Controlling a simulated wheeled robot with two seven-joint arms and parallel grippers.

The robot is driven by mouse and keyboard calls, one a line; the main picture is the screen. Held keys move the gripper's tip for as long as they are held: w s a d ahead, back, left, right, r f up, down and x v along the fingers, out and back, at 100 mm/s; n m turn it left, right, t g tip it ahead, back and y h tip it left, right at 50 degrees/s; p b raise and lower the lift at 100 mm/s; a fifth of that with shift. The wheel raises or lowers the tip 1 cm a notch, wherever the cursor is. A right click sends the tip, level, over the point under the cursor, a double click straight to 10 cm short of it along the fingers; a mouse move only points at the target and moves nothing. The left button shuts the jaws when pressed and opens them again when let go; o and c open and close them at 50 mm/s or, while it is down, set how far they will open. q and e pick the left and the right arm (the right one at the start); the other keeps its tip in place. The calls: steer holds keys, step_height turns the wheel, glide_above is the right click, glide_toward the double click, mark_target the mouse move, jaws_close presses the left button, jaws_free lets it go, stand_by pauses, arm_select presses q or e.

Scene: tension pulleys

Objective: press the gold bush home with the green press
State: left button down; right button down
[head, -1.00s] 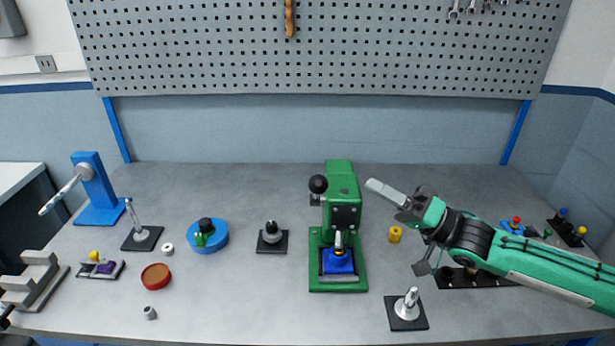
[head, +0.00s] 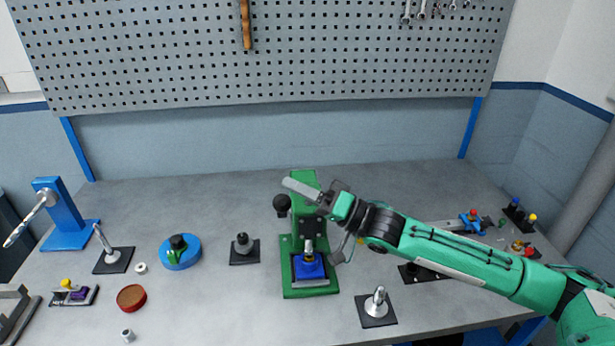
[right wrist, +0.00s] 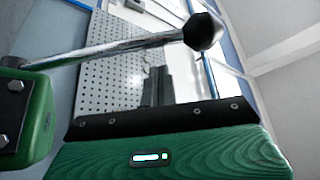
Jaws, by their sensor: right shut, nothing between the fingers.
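The green press (head: 298,235) stands in the middle of the bench. Its black lever knob (head: 281,206) is raised at the upper left; the lever and knob also show in the right wrist view (right wrist: 202,31). A blue block (head: 308,267) sits in the press under the silver ram (head: 309,247). I cannot make out a gold bush there. A small yellow piece (head: 360,240), mostly hidden by my right arm, lies right of the press. My right gripper (head: 297,187) is shut and empty, over the top of the press near the knob. My left gripper is out of view.
A black base with a silver post (head: 376,304) stands right of the press. A dark fixture (head: 244,250) and a blue round fixture (head: 180,252) stand to the left. A red-brown dish (head: 131,297) lies front left. The bench behind the press is clear.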

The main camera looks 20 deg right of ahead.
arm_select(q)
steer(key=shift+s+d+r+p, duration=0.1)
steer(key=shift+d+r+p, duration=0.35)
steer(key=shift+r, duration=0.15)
arm_select(e)
steer(key=shift+s+a+f, duration=0.45)
steer(key=shift+s+f, duration=0.35)
steer(key=shift+s, duration=0.05)
